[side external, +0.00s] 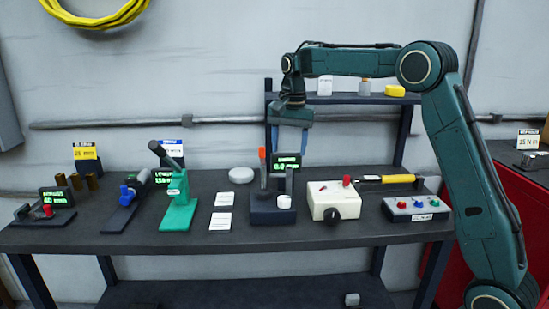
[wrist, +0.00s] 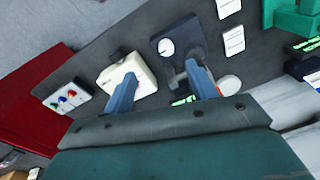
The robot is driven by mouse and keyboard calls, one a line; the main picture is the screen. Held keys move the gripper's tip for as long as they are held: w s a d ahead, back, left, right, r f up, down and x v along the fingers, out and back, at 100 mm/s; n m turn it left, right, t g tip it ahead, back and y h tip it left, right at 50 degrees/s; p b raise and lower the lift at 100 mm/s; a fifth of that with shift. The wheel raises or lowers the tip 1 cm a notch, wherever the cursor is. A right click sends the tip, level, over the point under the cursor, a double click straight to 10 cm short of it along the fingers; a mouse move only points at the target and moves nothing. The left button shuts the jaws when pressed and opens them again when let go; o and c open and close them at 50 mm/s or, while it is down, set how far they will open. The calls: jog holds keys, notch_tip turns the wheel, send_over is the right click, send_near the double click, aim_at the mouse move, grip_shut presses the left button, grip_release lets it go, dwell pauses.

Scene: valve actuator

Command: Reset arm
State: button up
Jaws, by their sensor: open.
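My gripper (side external: 290,150) hangs with its blue-grey fingers pointing down above the dark-based device (side external: 272,211) with an orange-tipped lever, a small green readout and a white knob. In the wrist view my gripper (wrist: 160,71) is open, its two fingers well apart with nothing held between them. The dark device (wrist: 180,43) lies beyond the fingers, partly covered by the right one. The cream box (side external: 327,200) with a black knob and a red button stands to its right. The cream box (wrist: 128,73) is partly hidden behind the left finger. I cannot see any finger touching a device.
A green press-like tool (side external: 179,204), a blue-fitted device (side external: 124,200) and a small readout device (side external: 46,214) stand to the left. A button box (side external: 417,208) and a yellow-handled tool (side external: 384,180) are at right. A shelf (side external: 340,98) stands behind.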

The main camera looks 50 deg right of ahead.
jog(key=s+a+r+n+t, duration=0.1)
jog(key=s+a+r+n, duration=0.25)
jog(key=s, duration=0.45)
jog(key=s+a+r+n+t, duration=0.15)
jog(key=s+a, duration=0.25)
jog(key=s, duration=0.4)
jog(key=s+a+f+n+t, duration=0.1)
jog(key=s+a+f+n, duration=0.1)
jog(key=s, duration=0.6)
jog(key=s+a+f+n+t, duration=0.1)
jog(key=s+a+f+n, duration=0.1)
jog(key=s+n, duration=0.3)
jog(key=s+f, duration=0.1)
jog(key=s, duration=0.3)
jog(key=shift+f, duration=0.4)
